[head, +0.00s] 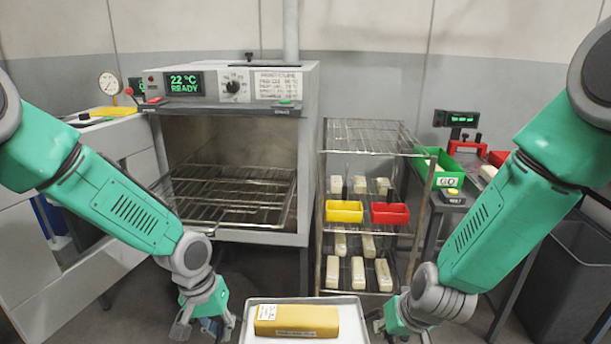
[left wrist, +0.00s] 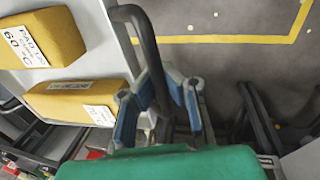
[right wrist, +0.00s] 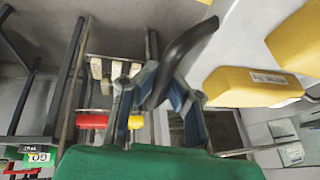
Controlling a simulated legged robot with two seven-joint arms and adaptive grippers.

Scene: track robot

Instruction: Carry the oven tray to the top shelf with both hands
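The pale oven tray (head: 262,301) is at the bottom centre of the head view with a labelled yellow block (head: 297,319) on it. My left gripper (head: 205,322) is at its left side and my right gripper (head: 400,318) at its right side. In the left wrist view, the left fingers (left wrist: 160,95) close around a black bar handle (left wrist: 147,50) beside the tray. In the right wrist view, the right fingers (right wrist: 162,95) close around another black handle (right wrist: 190,45). Two yellow blocks show on the tray in each wrist view. The tray's near part is cut off in the head view.
A wire rack (head: 362,137) stands beyond the tray, with pale blocks and yellow (head: 344,211) and red (head: 390,214) bins lower down. Its top shelf looks empty. An open oven (head: 230,85) with wire racks is to its left. A green bin (head: 438,165) is at right.

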